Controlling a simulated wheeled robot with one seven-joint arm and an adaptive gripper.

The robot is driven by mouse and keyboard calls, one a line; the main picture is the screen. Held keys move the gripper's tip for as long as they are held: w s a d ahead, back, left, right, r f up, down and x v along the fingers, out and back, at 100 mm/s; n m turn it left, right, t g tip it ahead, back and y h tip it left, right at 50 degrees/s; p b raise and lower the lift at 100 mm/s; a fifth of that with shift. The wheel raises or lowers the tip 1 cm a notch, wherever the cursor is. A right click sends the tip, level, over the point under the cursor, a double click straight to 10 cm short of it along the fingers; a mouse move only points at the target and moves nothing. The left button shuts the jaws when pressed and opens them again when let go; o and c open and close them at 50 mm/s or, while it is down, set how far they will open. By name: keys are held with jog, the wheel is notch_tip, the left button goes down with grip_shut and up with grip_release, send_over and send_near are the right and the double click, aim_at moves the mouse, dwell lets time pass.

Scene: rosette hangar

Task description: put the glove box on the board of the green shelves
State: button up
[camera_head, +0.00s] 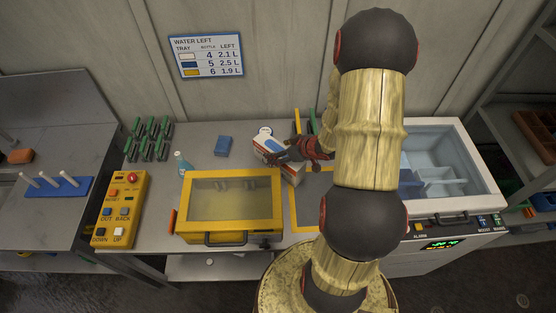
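A white carton with blue and orange print (268,146), which looks like the glove box, is at the back middle of the grey bench. My gripper (284,156) reaches in from the right with its dark reddish fingers at the carton's right side, overlapping it in view. I cannot tell whether the fingers are closed on it or only beside it. A pale box part shows just below the fingers; I cannot tell if it belongs to the same carton. I cannot make out green shelves with certainty; my arm hides part of the bench.
A yellow windowed case (231,239) stands in front of the carton. A spray bottle (183,164), a blue block (223,146) and green racks (148,139) are to the left. An open white cooler (462,204) is at right. Yellow and green uprights (311,120) stand behind my gripper.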

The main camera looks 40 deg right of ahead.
jog(key=shift+w+a+f, duration=0.15)
jog(key=shift+w+f, duration=0.2)
jog(key=shift+f, duration=0.3)
jog(key=b+x, duration=0.1)
jog(key=x, duration=0.3)
jog(key=shift+s+f+b, duration=0.1)
jog(key=shift+b, duration=0.25)
jog(key=c, duration=0.3)
grip_shut()
notch_tip(320, 180, up, 11)
jog(key=p, duration=0.3)
jog(key=shift+f+p, duration=0.25)
jog(key=shift+p, duration=0.15)
